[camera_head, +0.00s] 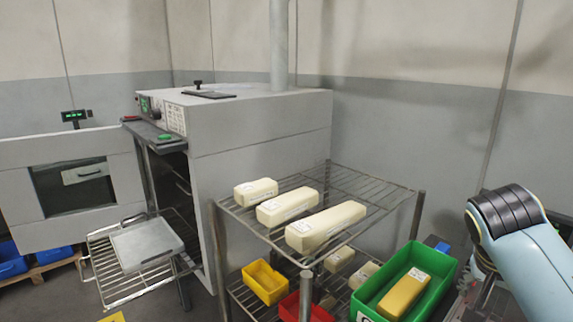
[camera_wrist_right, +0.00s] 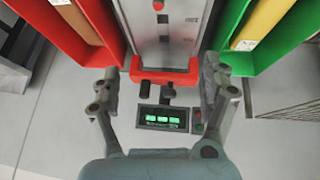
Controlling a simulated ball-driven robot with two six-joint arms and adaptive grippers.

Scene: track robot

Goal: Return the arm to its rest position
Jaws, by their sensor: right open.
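My right arm (camera_head: 525,255) comes in at the right edge of the head view. Its gripper (camera_head: 482,290) hangs low beside the green bin (camera_head: 432,288) and is mostly hidden by the arm there. In the right wrist view, the right gripper (camera_wrist_right: 160,82) is open, its two fingers spread apart with nothing visibly held. Between and beyond the fingers are a red bracket (camera_wrist_right: 165,76) and a dark panel with green lit digits (camera_wrist_right: 163,119). I cannot tell whether the fingers touch anything. My left gripper is not in view.
A wire rack (camera_head: 385,190) holds several pale blocks on top and yellow, red and green bins below. A grey oven (camera_head: 250,120) with its door (camera_head: 20,190) open stands behind. In the wrist view, a red bin (camera_wrist_right: 98,20) and green bin (camera_wrist_right: 228,25) flank the fingers.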

